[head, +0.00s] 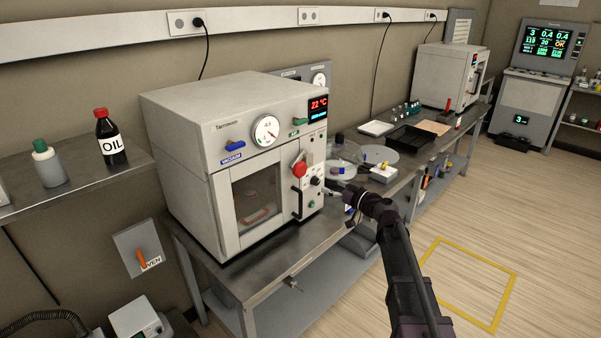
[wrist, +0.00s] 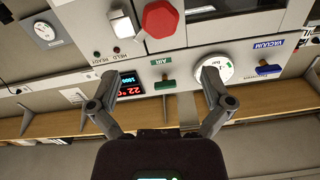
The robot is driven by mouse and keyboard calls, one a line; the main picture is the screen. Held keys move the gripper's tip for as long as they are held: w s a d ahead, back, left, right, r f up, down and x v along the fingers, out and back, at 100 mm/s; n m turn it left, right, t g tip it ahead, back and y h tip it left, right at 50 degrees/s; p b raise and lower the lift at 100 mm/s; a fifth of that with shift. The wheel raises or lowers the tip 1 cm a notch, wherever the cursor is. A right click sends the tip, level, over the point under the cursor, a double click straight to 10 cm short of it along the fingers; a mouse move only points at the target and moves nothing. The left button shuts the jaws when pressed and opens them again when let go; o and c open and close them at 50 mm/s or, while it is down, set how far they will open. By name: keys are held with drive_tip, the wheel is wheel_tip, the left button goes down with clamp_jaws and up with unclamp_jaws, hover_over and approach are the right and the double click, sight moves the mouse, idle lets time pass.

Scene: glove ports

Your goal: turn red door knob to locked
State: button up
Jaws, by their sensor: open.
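The red door knob (head: 300,168) is on the front of the beige vacuum oven (head: 178,140), at the upper right of its glass door. In the wrist view, which is turned upside down, the red knob (wrist: 160,19) is a faceted red cap at the top, beyond my fingertips. My gripper (head: 338,195) is in front of the oven's right side in the head view, apart from the knob. In the wrist view my gripper (wrist: 160,80) is open, its fingers spread wide and empty. The knob's lock marking cannot be read.
A green AIR knob (wrist: 165,84), a blue VACUUM knob (wrist: 269,69), a round gauge (wrist: 217,70) and a red display (wrist: 130,88) lie near my fingers. The black door handle (head: 296,203) is below the red knob. Glassware and trays (head: 408,138) stand right of the oven.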

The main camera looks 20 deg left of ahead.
sight(303, 172)
drive_tip(key=x, duration=1.3)
drive_tip(key=shift+w+a, duration=0.2)
drive_tip(key=shift+a, duration=0.05)
drive_tip(key=shift+c, duration=0.2)
drive_tip(key=c, duration=1.1)
